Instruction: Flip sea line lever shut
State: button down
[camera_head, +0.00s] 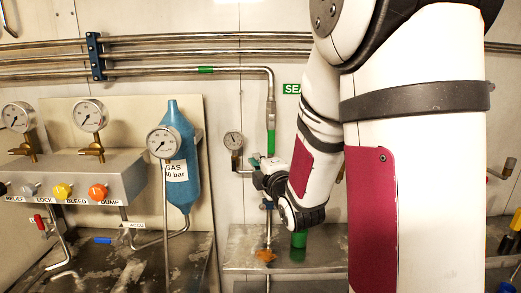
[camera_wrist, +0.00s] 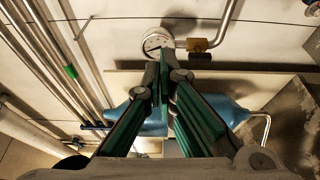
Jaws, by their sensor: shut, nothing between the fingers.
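A round gauge (camera_head: 233,140) hangs left of the pipe and also shows beyond my fingertips in the wrist view (camera_wrist: 157,42), beside a brass fitting (camera_wrist: 197,45). A blue gas bottle (camera_head: 178,150) and a gauge panel (camera_head: 75,175) stand left. A metal bench (camera_head: 240,245) lies below.

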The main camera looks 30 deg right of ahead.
aim_at(271, 135)
jog(key=w+d+p, duration=0.2)
jog(key=w+d, duration=0.4)
jog(key=w, duration=0.1)
jog(key=shift+w, duration=0.15)
dwell(0.3)
dwell(0.3)
jog(key=shift+d+f+n, duration=0.15)
jog(key=shift+n, duration=0.25)
